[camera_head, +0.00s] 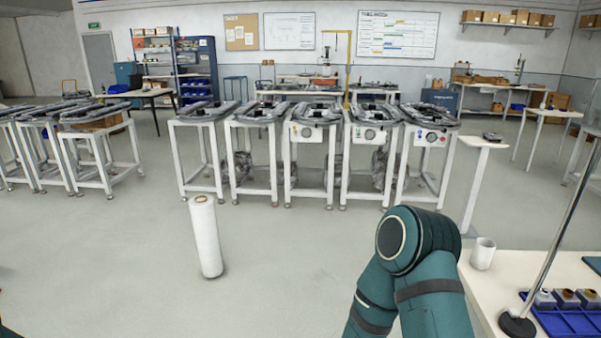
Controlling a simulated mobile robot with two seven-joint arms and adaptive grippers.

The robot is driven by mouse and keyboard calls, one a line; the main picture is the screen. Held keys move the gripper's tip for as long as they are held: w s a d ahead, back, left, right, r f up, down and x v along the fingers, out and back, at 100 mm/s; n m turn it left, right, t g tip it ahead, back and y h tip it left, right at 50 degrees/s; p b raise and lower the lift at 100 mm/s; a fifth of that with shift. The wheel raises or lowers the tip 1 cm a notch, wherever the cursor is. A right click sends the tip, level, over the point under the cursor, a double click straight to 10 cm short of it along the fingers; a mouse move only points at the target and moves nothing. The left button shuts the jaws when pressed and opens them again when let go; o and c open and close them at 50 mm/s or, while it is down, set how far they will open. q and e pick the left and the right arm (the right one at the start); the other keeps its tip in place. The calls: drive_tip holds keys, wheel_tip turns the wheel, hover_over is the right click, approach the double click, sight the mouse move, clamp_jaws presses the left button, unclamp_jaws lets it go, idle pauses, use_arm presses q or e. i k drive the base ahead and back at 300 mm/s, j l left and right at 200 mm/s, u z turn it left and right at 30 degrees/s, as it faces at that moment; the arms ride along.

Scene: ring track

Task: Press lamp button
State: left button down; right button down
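No lamp button can be made out in this view. A thin metal pole (553,235) rises from a round black base (517,324) on the white table (490,288) at the lower right. It leans out of the right edge, so its top is hidden, and I cannot tell whether it belongs to a lamp. A teal elbow of my own arm stands in the lower middle right, left of the table. Neither of my grippers is in view.
A white cup (482,254) and a blue tray (570,318) with small pots are on the table. A white roll (206,237) stands on open floor. White-legged stands (286,165) line up ahead. A narrow pedestal (475,190) stands to their right.

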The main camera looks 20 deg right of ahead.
sight(513, 313)
drive_tip(key=i+z, duration=0.15)
drive_tip(key=z, duration=0.35)
drive_tip(key=i+z, duration=0.2)
drive_tip(key=z, duration=0.25)
drive_tip(key=i+j+z, duration=0.15)
drive_tip(key=z, duration=0.35)
drive_tip(key=i+j+z, duration=0.1)
drive_tip(key=z, duration=0.3)
drive_tip(key=i+j+z, duration=0.2)
drive_tip(key=z, duration=0.2)
drive_tip(key=i+j+z, duration=0.2)
drive_tip(key=z, duration=0.2)
drive_tip(key=i+j+z, duration=0.25)
drive_tip(key=j+z, duration=0.3)
drive_tip(key=i+j, duration=0.05)
drive_tip(key=j, duration=0.05)
